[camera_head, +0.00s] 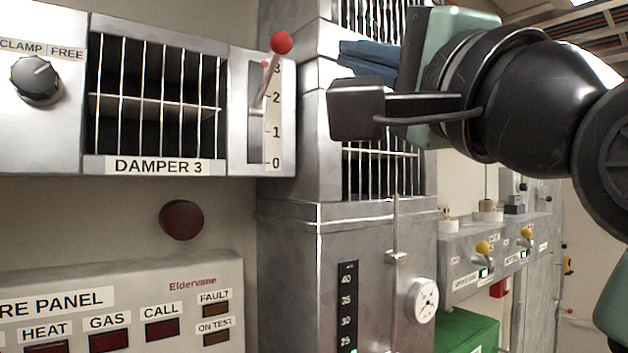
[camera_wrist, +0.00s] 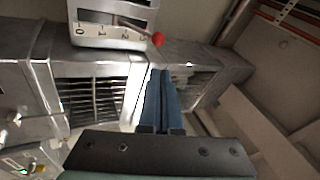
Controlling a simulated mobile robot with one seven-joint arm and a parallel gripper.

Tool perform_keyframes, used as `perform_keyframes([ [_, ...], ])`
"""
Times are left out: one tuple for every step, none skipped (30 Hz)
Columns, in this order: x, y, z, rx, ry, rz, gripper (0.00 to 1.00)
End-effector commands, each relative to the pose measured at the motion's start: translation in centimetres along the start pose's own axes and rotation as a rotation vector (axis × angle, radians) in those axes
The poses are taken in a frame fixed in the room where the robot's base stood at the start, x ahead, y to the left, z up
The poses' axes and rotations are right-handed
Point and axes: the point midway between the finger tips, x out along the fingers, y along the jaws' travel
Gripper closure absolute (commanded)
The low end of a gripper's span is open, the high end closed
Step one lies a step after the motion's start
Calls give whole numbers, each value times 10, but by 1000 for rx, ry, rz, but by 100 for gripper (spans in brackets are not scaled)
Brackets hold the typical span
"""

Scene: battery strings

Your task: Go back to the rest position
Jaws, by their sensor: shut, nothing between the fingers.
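My gripper (camera_head: 345,50) is at the upper middle of the head view, pointing left in front of the metal duct. The red knob also shows in the wrist view (camera_wrist: 158,39), beyond the fingertips.
The damper 3 grille (camera_head: 158,105) and a clamp knob (camera_head: 37,80) are at the left. Below are a round red button (camera_head: 181,220) and the fire panel (camera_head: 120,275). A dial gauge (camera_head: 423,300) and switch boxes with yellow knobs (camera_head: 483,248) sit under my arm.

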Motion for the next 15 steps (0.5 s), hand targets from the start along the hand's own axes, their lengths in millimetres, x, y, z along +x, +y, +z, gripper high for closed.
perform_keyframes([
  [-2, 14, 6, -95, 26, -18, 100],
  [-3, 20, 8, -170, 49, -31, 100],
  [-7, 28, 12, -276, 83, -47, 100],
  [-10, 34, 16, -357, 110, -55, 100],
  [-13, 39, 19, -440, 136, -62, 100],
  [-19, 45, 25, -552, 174, -68, 100],
  [-24, 49, 29, -635, 202, -71, 100],
  [-29, 53, 33, -720, 231, -70, 100],
  [-36, 58, 40, -833, 269, -66, 100],
  [-42, 60, 45, -917, 297, -62, 100],
  [-48, 62, 50, -999, 325, -55, 100],
  [-57, 65, 56, -1105, 360, -43, 100],
  [-63, 66, 60, -1182, 386, -32, 100],
  [-69, 67, 65, -1253, 410, -22, 100],
  [-77, 68, 70, -1341, 437, -7, 100],
])
